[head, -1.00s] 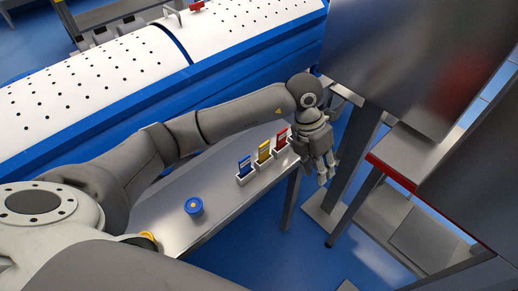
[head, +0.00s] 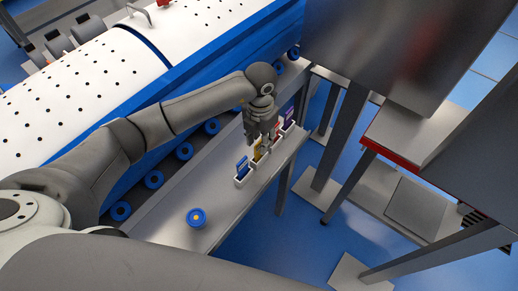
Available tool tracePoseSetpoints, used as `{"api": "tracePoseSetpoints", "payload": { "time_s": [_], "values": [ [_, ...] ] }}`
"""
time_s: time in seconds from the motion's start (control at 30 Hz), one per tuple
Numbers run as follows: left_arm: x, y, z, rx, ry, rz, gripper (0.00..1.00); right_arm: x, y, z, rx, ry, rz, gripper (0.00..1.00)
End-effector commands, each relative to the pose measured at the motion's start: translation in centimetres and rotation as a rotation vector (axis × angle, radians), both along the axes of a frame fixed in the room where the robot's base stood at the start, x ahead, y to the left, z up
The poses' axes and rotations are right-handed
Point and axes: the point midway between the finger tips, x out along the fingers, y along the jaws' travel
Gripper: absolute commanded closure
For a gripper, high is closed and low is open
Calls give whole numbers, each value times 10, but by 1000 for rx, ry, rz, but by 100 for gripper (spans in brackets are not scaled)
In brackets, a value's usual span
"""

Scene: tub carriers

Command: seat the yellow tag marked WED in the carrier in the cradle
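The yellow tag (head: 259,152) stands in a white holder on the narrow grey bench, between a blue tag (head: 242,167) and a red tag. Its lettering is too small to read. My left gripper (head: 267,142) points down right at the yellow tag and partly hides it and the red tag. I cannot tell whether the fingers touch the yellow tag or how far apart they are. A round blue thing with a yellow centre (head: 196,217) stands nearer on the bench; I cannot tell whether it is the carrier in its cradle. My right gripper is not in view.
A purple tag (head: 289,115) stands at the row's far end. Several blue rings (head: 153,180) line the foot of the white and blue machine (head: 75,95), left of the bench (head: 168,228). Large grey panels stand at the right. The bench around the round blue thing is clear.

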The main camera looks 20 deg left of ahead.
Motion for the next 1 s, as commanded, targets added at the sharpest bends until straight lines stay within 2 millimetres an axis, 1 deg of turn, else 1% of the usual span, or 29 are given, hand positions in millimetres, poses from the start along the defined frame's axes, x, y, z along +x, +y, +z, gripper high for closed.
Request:
{"api": "tracePoseSetpoints", "payload": {
  "time_s": [0.03, 0.17, 0.23, 0.3, 0.43, 0.6, 0.63, 0.67, 0.87, 1.0],
  "values": [
    [-2, 0, -4, 0, 6, 0, 68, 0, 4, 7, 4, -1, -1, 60],
    [-4, 0, -21, 0, 8, 0, 68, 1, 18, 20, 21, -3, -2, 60],
    [-4, 0, -33, -1, 7, 1, 68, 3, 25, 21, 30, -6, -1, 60],
    [-3, 1, -41, 0, 4, 0, 68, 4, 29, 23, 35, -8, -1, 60],
    [-3, 0, -48, 0, 2, -1, 68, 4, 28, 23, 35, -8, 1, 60],
    [-3, 1, -48, 0, 2, -1, 68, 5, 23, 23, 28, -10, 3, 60],
    [-3, 1, -48, 0, 2, -1, 69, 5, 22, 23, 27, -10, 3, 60],
    [-3, 1, -48, 0, 2, -1, 73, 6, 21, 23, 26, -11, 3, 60],
    [-2, 1, -48, -1, 1, -1, 99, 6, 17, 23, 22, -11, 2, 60],
    [-2, 1, -48, -1, 1, -1, 100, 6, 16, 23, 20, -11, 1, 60]
  ]
}}
